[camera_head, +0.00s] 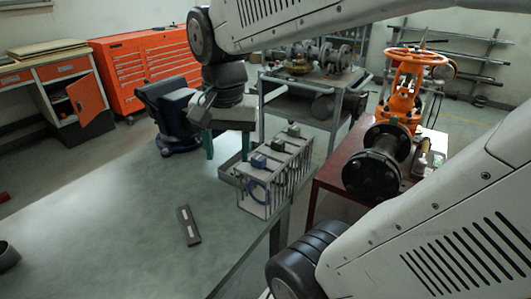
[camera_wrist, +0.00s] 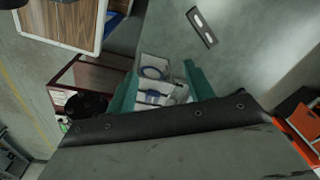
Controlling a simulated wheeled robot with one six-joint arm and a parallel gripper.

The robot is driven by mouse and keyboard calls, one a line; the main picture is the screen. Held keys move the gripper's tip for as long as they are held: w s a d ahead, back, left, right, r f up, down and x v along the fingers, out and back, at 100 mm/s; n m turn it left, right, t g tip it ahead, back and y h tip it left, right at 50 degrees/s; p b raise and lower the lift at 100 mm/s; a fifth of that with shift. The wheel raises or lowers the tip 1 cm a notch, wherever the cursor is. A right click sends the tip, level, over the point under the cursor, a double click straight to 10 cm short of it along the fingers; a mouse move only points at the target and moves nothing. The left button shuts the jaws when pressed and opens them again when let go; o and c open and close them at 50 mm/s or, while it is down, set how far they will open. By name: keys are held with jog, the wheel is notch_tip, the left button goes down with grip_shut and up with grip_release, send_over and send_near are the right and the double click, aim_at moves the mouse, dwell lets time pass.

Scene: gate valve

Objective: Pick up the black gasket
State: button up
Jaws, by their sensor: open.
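I cannot clearly pick out a black gasket in either view. A grey rack (camera_head: 254,205) with several upright dividers stands at the right edge of the workbench. My gripper (camera_head: 228,150) has green fingers, spread apart and empty, and hangs near the rack's back left side. In the wrist view, the rack and blue ring (camera_wrist: 153,72) show between the open fingers of my gripper (camera_wrist: 162,88).
A dark flat bar (camera_head: 189,226) lies on the workbench (camera_head: 120,225). A vise (camera_head: 173,112) is at the bench's back, left of my gripper. An orange gate valve (camera_head: 402,90) with a black flange (camera_head: 374,175) stands on a red table to the right. The bench's left middle is clear.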

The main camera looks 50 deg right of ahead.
jog(key=w+d+f+m, duration=0.1)
jog(key=w+d+m, duration=0.4)
jog(key=d+m, duration=0.75)
jog(key=m+g, duration=0.1)
jog(key=m, duration=1.1)
send_over(278, 141)
jog(key=f, duration=0.3)
jog(key=shift+w+a+f+n, duration=0.15)
jog(key=shift+a+f+n, duration=0.1)
jog(key=f, duration=0.7)
jog(key=shift+d+f, duration=0.4)
grip_shut()
